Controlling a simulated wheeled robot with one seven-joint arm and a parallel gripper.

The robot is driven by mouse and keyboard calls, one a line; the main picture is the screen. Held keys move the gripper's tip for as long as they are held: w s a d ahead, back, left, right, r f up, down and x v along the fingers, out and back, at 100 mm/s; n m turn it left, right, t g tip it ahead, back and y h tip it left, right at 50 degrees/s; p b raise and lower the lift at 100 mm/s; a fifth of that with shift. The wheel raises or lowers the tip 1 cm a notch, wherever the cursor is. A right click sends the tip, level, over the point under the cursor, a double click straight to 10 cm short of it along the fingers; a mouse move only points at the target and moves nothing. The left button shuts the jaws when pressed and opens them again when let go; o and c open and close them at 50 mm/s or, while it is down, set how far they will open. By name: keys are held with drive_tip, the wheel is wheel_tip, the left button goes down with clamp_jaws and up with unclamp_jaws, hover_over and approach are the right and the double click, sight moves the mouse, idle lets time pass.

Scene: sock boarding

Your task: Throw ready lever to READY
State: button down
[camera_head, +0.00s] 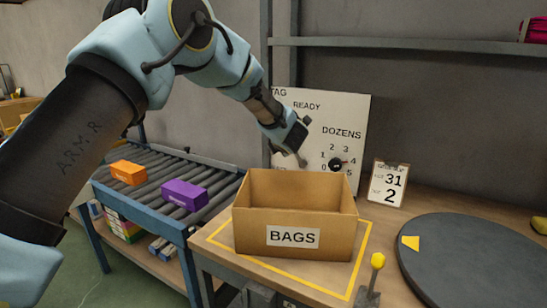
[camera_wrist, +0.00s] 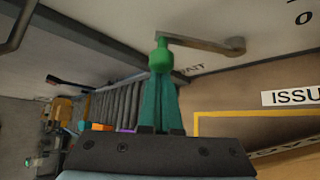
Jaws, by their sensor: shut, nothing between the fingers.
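A white panel (camera_head: 355,110) stands at the back of the bench, with READY printed near its top and a DOZENS dial (camera_head: 336,164) at its lower right. In the wrist view a lever (camera_wrist: 205,44) with a green knob (camera_wrist: 160,57) sticks out from the panel, near partly visible lettering that looks like WAIT. My gripper (camera_wrist: 160,92) is shut and empty, its teal fingertips right at the knob; I cannot tell whether they touch it. In the head view my arm and gripper (camera_head: 301,160) hide the lever.
A cardboard BAGS box (camera_head: 292,238) stands on the bench below my gripper. A roller conveyor (camera_head: 150,178) with orange and purple boxes is at left. A card (camera_head: 388,184), a dark round plate (camera_head: 485,262) and a yellow-knobbed lever (camera_head: 377,262) are at right.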

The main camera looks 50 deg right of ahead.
drive_tip(key=shift+s+d+r+m+t+h+b, duration=0.3)
drive_tip(key=shift+s+m+t+b, duration=0.5)
drive_tip(key=shift+b, duration=0.55)
drive_tip(key=shift+s+d+r+m+t+h+b, duration=0.15)
drive_tip(key=shift+s+r+m+t+b, duration=0.35)
drive_tip(key=shift+s+t+b, duration=0.65)
drive_tip(key=shift+s+d+r+m+t+h+b, duration=0.25)
drive_tip(key=shift+s+m+t+b, duration=0.45)
drive_tip(key=shift+b, duration=0.8)
drive_tip(key=shift+s+d+g, duration=0.1)
drive_tip(key=shift+s+g, duration=0.1)
drive_tip(key=shift+g, duration=0.05)
